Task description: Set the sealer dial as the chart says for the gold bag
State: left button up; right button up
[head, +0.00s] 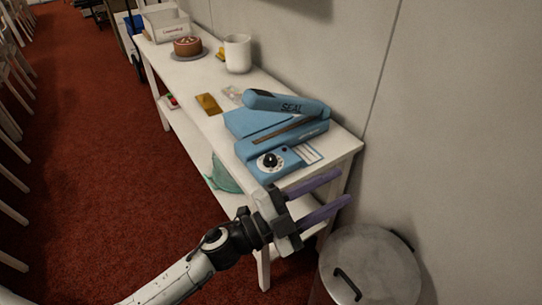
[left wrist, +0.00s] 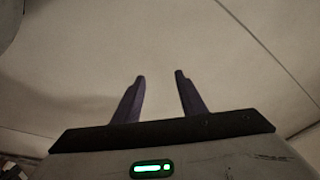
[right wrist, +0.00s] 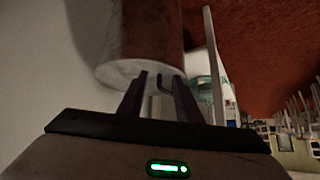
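The blue sealer (head: 284,130) stands on the near end of the white table, its arm marked SEAL. Its black dial (head: 270,160) sits on a round white scale on the front of the base. A small white card with blue (head: 308,153) lies beside the dial; its text is too small to read. A gold bag (head: 208,104) lies flat on the table left of the sealer. My left gripper (head: 346,188) is open and empty, in front of the table's near end. The left wrist view shows its fingers (left wrist: 160,76) apart before a plain wall. My right gripper (right wrist: 165,75) shows open only in its wrist view.
A lidded metal bin (head: 375,268) stands at the lower right, close to my left gripper. A white mug (head: 237,53), a cake (head: 187,46) and a white box (head: 166,22) stand farther along the table. The wall runs close behind. Red carpet (head: 110,150) is free at left.

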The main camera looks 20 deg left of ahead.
pick_arm(q)
jog(key=d+r+m+g+h, duration=0.3)
jog(key=d+m+g, duration=0.15)
jog(key=m, duration=0.35)
jog(key=m+g+y+b, duration=0.1)
jog(key=m+g+y, duration=0.4)
jog(key=m+y, duration=0.85)
send_near(270, 157)
jog(key=w+d+f+n+y, duration=0.1)
jog(key=f, duration=0.1)
jog(key=w+d+f+n+y, duration=0.1)
jog(key=f, duration=0.1)
jog(key=w+d+f+n+y, duration=0.1)
jog(key=f, duration=0.2)
jog(key=shift+d+f+n+t+y+p, duration=0.15)
jog(key=shift+n+t+y+p, duration=0.1)
jog(key=shift+n+p, duration=0.15)
jog(key=shift+c, duration=0.5)
jog(key=c, duration=0.7)
